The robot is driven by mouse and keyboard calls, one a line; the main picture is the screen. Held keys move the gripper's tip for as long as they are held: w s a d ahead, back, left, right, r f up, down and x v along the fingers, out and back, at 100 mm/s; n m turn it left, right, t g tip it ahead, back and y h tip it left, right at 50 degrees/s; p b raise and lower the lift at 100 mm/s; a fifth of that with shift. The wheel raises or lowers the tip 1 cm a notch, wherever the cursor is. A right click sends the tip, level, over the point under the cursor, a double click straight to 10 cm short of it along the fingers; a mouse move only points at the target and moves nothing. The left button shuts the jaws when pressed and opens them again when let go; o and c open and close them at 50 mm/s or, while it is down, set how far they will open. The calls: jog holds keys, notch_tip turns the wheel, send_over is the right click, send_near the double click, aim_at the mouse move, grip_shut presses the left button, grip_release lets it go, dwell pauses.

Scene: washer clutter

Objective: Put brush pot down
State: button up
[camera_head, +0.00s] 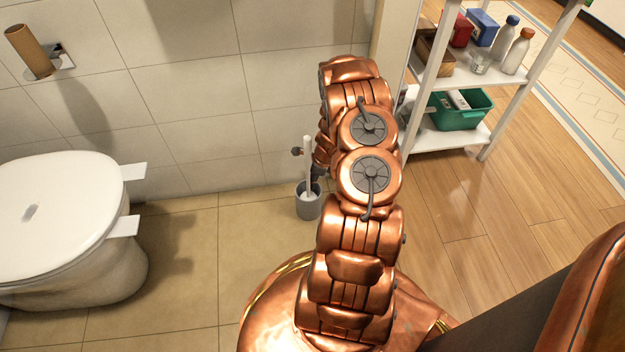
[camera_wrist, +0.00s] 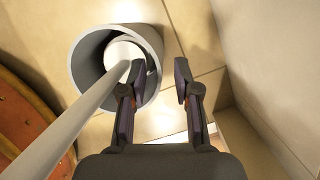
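The grey brush pot (camera_head: 309,208) stands upright on the tiled floor near the wall, with the white brush handle (camera_head: 307,160) rising out of it. The wrist view looks down into the round pot (camera_wrist: 84,62), with the brush handle (camera_wrist: 70,128) slanting to the lower left. My gripper (camera_wrist: 159,72) is open at the pot's right side. Its left finger reaches over the inside of the rim and its right finger is outside, with a visible gap to the wall of the pot. In the head view my arm partly hides the gripper.
A white toilet (camera_head: 60,215) stands at the left, with a paper roll holder (camera_head: 62,62) on the wall above. A white shelf (camera_head: 445,140) with bottles and a green bin (camera_head: 460,110) stands at the back right. Floor between toilet and pot is clear.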

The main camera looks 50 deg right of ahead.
jog(key=p+v, duration=0.4)
jog(key=v, duration=0.8)
jog(key=shift+p, duration=0.3)
